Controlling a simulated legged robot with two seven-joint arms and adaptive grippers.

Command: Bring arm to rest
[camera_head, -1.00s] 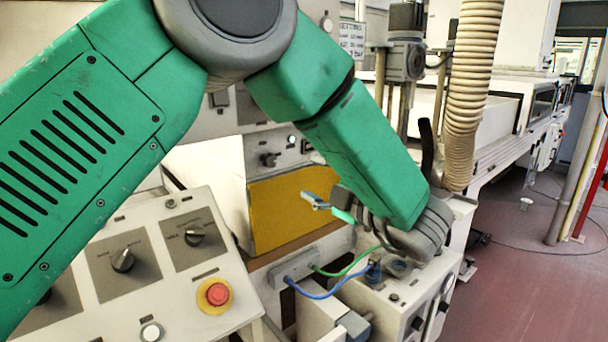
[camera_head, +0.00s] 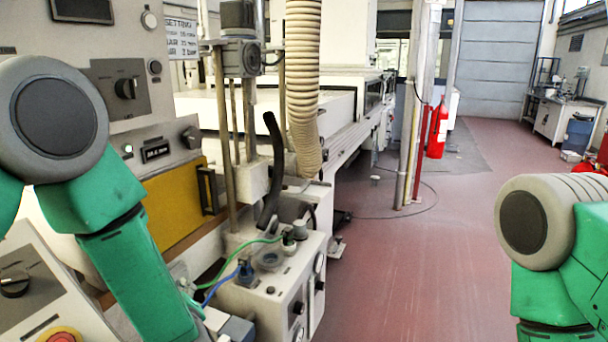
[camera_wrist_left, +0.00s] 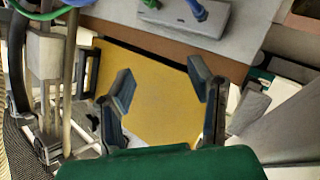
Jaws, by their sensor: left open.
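My left arm (camera_head: 135,265) comes in from the left in the head view, green with a grey round joint, its forearm pointing down in front of the control panel. The hand end of that arm is not clearly visible there. In the left wrist view my left gripper (camera_wrist_left: 162,88) is open, its two dark fingers apart with nothing between them. The yellow panel (camera_wrist_left: 155,115) lies beyond the fingers. My right arm (camera_head: 570,250) shows at the right edge of the head view; its gripper is out of the picture.
A grey machine box (camera_head: 265,295) with green and blue cables stands right of my left arm. A ribbed hose (camera_head: 302,85) hangs above it. An emergency stop button (camera_head: 62,335) is at the lower left. A red extinguisher (camera_head: 437,130) stands farther back. The red floor (camera_head: 410,270) is clear.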

